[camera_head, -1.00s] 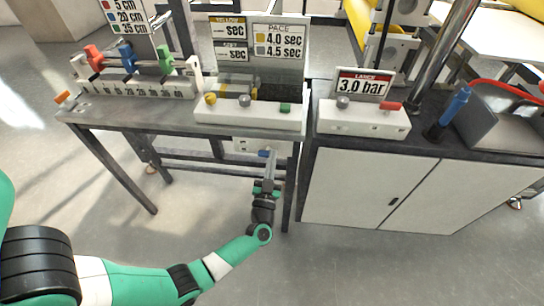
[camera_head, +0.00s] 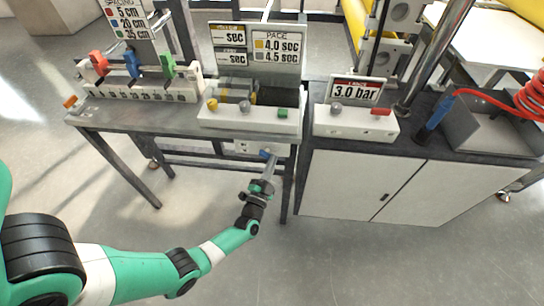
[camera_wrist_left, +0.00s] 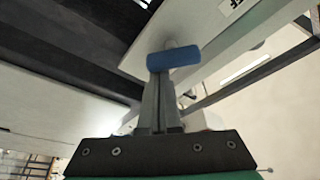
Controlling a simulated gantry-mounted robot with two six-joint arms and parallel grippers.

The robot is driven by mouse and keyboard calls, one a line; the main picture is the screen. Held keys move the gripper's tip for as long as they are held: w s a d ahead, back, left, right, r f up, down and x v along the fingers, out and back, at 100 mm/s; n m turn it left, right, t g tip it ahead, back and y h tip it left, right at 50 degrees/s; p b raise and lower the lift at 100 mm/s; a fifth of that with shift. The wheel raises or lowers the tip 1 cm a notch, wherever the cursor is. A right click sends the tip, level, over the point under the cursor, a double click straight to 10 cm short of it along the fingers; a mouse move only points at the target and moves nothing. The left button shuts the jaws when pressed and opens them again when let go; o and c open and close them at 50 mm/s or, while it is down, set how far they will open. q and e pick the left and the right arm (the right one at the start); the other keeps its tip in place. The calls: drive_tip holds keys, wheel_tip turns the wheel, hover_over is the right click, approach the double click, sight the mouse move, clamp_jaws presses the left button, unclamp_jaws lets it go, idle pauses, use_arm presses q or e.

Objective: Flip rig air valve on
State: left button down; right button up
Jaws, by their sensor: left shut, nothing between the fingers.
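The air valve's blue handle (camera_head: 264,154) sticks out from a white panel (camera_head: 245,147) under the front edge of the rig table. It also shows in the left wrist view as a short blue bar (camera_wrist_left: 174,57) lying crosswise at the fingertips. My left gripper (camera_head: 270,163) is shut and empty, reaching up from below with its tips at the handle. In the left wrist view the closed fingers (camera_wrist_left: 160,80) end just under the bar; I cannot tell whether they touch it. My right gripper is not in view.
The rig table (camera_head: 130,120) carries white control boxes with colored knobs and levers. A white cabinet (camera_head: 350,185) with a dark top stands to the right, holding a pressure box (camera_head: 352,123) and a blue-handled lance (camera_head: 438,115). The floor in front is clear.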

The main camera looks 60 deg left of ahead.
use_arm(q)
drive_tip(key=m+p, duration=0.1)
drive_tip(key=m, duration=0.1)
drive_tip(key=m+h+p, duration=0.1)
drive_tip(key=m+p, duration=0.1)
drive_tip(key=m, duration=0.1)
drive_tip(key=shift+s+a+f+h, duration=0.1)
drive_tip(key=shift+s+f+h, duration=0.1)
drive_tip(key=shift+h, duration=0.1)
drive_tip(key=m+p, duration=0.1)
drive_tip(key=f+m+h+p, duration=0.1)
drive_tip(key=m, duration=0.1)
drive_tip(key=shift+s+a+m+g, duration=0.1)
drive_tip(key=shift+m+g, duration=0.2)
idle(0.4)
idle(0.7)
drive_tip(key=w+d+p, duration=0.1)
drive_tip(key=w+d, duration=0.2)
drive_tip(key=p+v, duration=0.3)
drive_tip(key=v, duration=0.6)
drive_tip(key=shift+s+a+r, duration=0.15)
drive_tip(key=shift+s+r, duration=0.05)
drive_tip(key=shift+s, duration=0.05)
